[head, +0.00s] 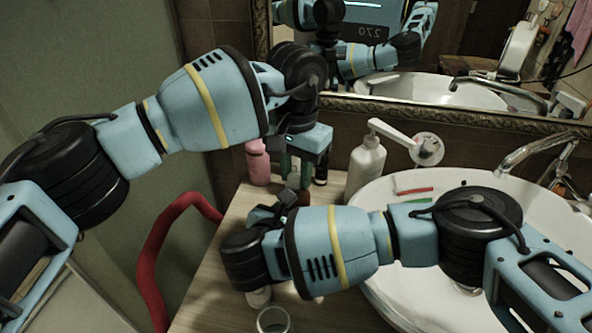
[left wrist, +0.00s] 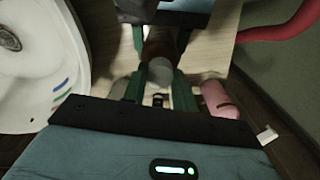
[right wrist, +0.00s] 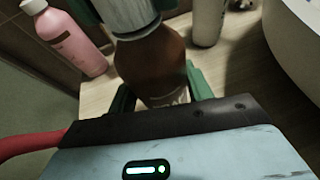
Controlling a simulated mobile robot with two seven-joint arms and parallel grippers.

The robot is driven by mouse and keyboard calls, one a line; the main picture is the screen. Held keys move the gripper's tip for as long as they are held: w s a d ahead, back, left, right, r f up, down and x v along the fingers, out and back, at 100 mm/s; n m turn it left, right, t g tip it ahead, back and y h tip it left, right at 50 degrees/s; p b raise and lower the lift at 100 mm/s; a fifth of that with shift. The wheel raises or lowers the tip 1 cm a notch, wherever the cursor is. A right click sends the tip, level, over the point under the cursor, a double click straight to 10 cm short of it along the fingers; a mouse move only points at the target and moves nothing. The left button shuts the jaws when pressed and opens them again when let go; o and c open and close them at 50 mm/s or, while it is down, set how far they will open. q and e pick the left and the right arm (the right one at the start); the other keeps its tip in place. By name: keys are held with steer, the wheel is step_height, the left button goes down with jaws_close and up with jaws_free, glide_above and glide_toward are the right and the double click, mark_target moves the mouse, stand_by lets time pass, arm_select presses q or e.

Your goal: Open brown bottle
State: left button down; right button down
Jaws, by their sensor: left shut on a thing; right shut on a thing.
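The brown bottle (right wrist: 150,65) is upright between the green fingers of my right gripper (right wrist: 160,90), which is shut on its body. Its pale cap (right wrist: 128,14) is above. In the left wrist view the round cap top (left wrist: 160,72) sits between the fingers of my left gripper (left wrist: 157,88), which is shut on it. In the head view my left gripper (head: 296,180) comes down from above. There my right arm hides my right gripper's fingers and most of the bottle. I cannot tell whether the cap has turned or come loose.
A pink bottle (head: 257,162) stands behind on the wooden counter (head: 205,290). A white pump bottle (head: 366,168) stands right of it, by the white basin (head: 480,180). A ring-shaped item (head: 273,320) is at the front. A red tube (head: 160,235) curves along the left.

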arm_select(q)
steer(key=n, duration=0.6)
steer(key=shift+n, duration=0.4)
steer(key=n, duration=1.1)
steer(key=shift+r, duration=0.1)
steer(key=n, duration=0.2)
steer(key=shift+n, duration=0.4)
steer(key=n, duration=3.3)
steer(key=shift+n, duration=0.3)
steer(key=shift+r, duration=0.3)
